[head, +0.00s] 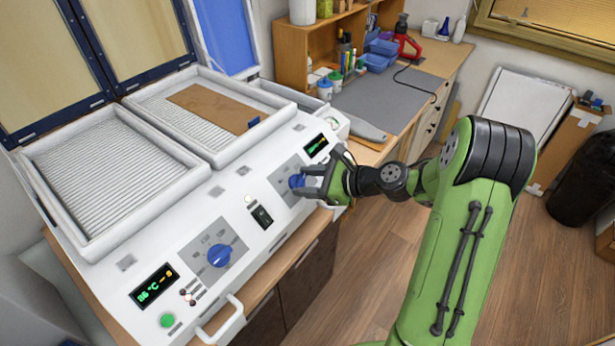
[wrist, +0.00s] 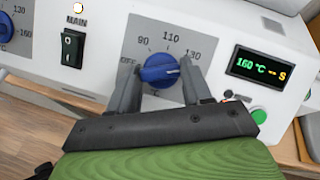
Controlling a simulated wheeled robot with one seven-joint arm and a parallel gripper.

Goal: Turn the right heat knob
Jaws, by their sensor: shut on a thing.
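The right heat knob (wrist: 158,70) is a round blue knob on a grey dial plate marked OFF, 90, 110 and 130. Its white pointer mark faces right, toward my right finger, below the 130 mark. That finger hides part of the scale. My gripper (wrist: 161,74) is shut on the knob, one finger on each side of it. In the head view the right knob (head: 297,181) is partly covered by my gripper (head: 305,179). The display (wrist: 259,67) right of the dial reads 160 °C with an S.
The left heat knob (head: 219,255) and its display (head: 154,286) are on the same white panel. The black main switch (head: 261,216) sits between the dials. A green button (wrist: 259,116) is below the right display. A brown sheet (head: 205,103) lies on the right heating bed.

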